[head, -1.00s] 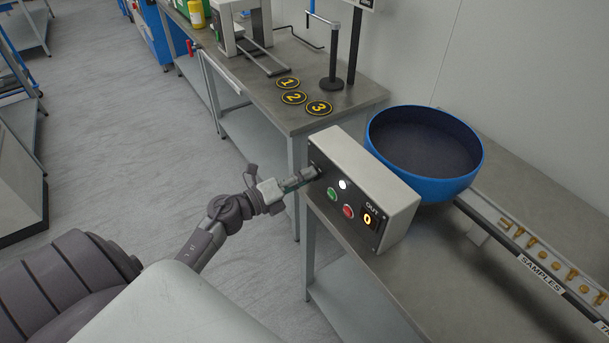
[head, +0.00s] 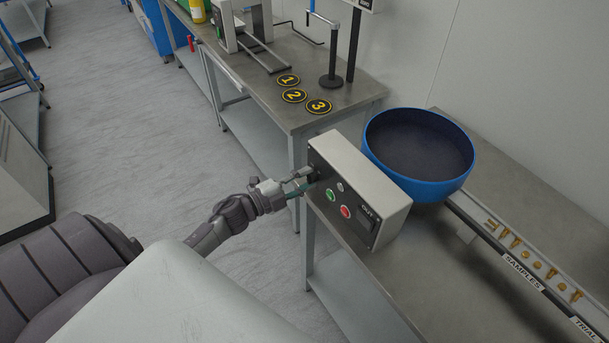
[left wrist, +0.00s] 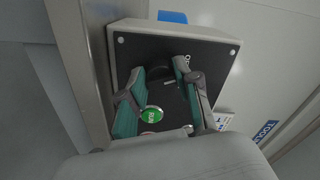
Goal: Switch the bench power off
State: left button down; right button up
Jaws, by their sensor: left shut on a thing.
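The control box (head: 362,185), light grey with a black front, stands at the bench's left edge. Its front has a green button (head: 331,195), a red button (head: 346,212), a small unlit lamp (head: 340,187) and a dark display (head: 364,222) under "OUT". My left gripper (head: 311,175) is at the far upper end of this front, shut on the power switch, which the fingers mostly hide. In the left wrist view the two green-padded fingers (left wrist: 163,73) reach the black panel on either side of the switch; the green button (left wrist: 151,114) shows between them. My right gripper is out of view.
A blue bowl (head: 418,188) stands right behind the box. A rail with brass parts (head: 535,263) labelled SAMPLES runs from it to the lower right. Another bench (head: 300,122) with three numbered discs stands beyond.

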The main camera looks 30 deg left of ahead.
pick_arm(q)
jog(key=shift+n, duration=0.6)
jog(key=shift+f+p, duration=0.1)
jog(key=shift+p, duration=0.2)
jog(key=c, duration=0.8)
grip_release()
jog(key=v, duration=1.2)
